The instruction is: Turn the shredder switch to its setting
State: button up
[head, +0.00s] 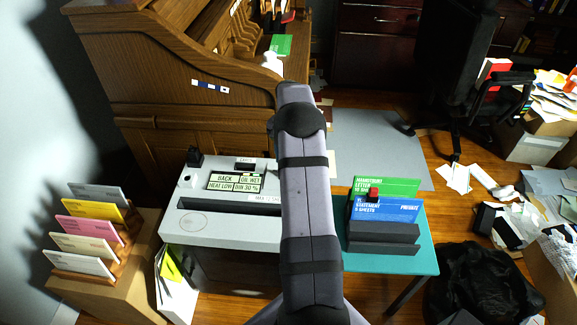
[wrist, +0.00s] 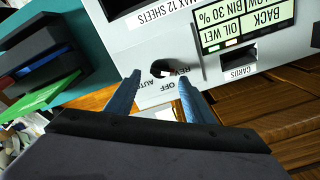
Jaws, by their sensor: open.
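The shredder (head: 225,228) is a grey box with a dark paper slot, left of my arm in the head view. Its switch (wrist: 163,68) is a small dark round part in the wrist view, with REV, OFF and AUTO lettered beside it. The pointer's exact setting is too small to read surely. My gripper (wrist: 159,76) is open, with one blue finger on each side of the switch; I cannot tell whether they touch it. In the head view my own arm hides the gripper and switch.
A label panel (head: 235,181) and a CARDS slot (wrist: 238,58) are on the shredder's top. A teal table (head: 421,235) with a dark paper holder stands right. Coloured folders (head: 85,227) stand left. A wooden desk (head: 150,65) rises behind.

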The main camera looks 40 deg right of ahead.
jog(key=shift+r, duration=1.8)
jog(key=shift+w+a+r, duration=0.1)
jog(key=shift+a+r, duration=0.05)
jog(key=shift+a, duration=0.15)
jog(key=s+a+r+n, duration=0.3)
jog(key=a+n, duration=0.1)
jog(key=a, duration=0.6)
jog(key=s+a+r+n, duration=0.2)
jog(key=a+n, duration=0.2)
jog(key=a, duration=0.6)
jog(key=s+a+f+n, duration=0.1)
jog(key=s+a+n, duration=0.2)
jog(key=s+a, duration=0.4)
jog(key=s+a+n, duration=0.4)
jog(key=s+a, duration=0.1)
jog(key=s, duration=0.5)
notch_tip(320, 180, up, 13)
jog(key=p, duration=1.3)
jog(key=shift+s+a+f, duration=0.15)
